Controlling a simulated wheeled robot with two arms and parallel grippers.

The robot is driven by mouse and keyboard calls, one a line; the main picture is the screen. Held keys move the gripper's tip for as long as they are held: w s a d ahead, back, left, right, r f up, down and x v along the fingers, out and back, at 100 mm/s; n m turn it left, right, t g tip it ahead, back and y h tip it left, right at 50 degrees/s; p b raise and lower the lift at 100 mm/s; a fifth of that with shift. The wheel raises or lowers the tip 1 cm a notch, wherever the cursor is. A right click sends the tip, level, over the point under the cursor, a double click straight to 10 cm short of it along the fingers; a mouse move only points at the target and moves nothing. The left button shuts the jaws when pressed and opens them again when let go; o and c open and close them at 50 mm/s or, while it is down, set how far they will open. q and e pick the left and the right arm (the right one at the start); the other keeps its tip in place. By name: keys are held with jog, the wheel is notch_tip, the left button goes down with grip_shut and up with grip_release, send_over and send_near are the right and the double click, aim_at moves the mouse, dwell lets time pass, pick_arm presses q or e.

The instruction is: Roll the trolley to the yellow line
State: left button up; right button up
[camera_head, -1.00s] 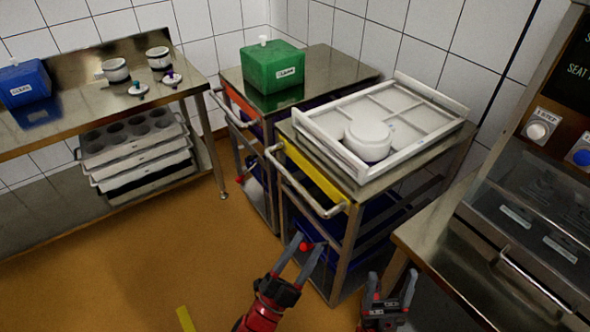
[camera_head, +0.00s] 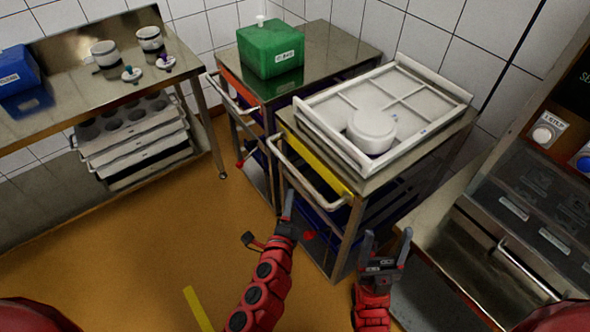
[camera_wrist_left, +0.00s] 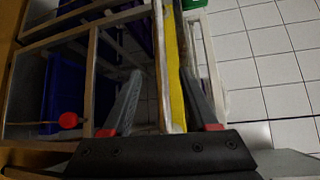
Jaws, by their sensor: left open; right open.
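A steel trolley with a yellow front panel (camera_head: 317,160) stands right of centre in the head view, with a white push handle (camera_head: 312,190) across its front. My left gripper (camera_head: 289,204) is just in front of this handle, seen nearly edge-on. In the left wrist view its fingers (camera_wrist_left: 160,100) are apart, with the yellow panel (camera_wrist_left: 174,70) and a pale bar seen between them. I cannot tell whether they touch the handle. My right gripper (camera_head: 387,240) is open and empty beside the trolley's front right leg. A yellow line (camera_head: 197,308) lies on the floor at bottom left.
A white tray (camera_head: 334,148) with a white round mould (camera_head: 371,131) sits on the trolley. A second trolley with an orange panel (camera_head: 240,102) and green box (camera_head: 270,48) stands close to its left. A bench (camera_head: 199,68) is at left, a machine (camera_head: 520,200) at right. Floor in front is clear.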

aim_at(295, 173)
pick_arm(q)
jog(key=shift+w+d+f, duration=0.3)
jog(key=shift+w, duration=1.8)
jog(key=shift+w+d+f, duration=0.3)
jog(key=shift+w+d, duration=0.05)
jog(key=shift+w, duration=1.7)
jog(key=shift+w+d+f, duration=0.3)
jog(key=shift+w, duration=1.8)
grip_shut()
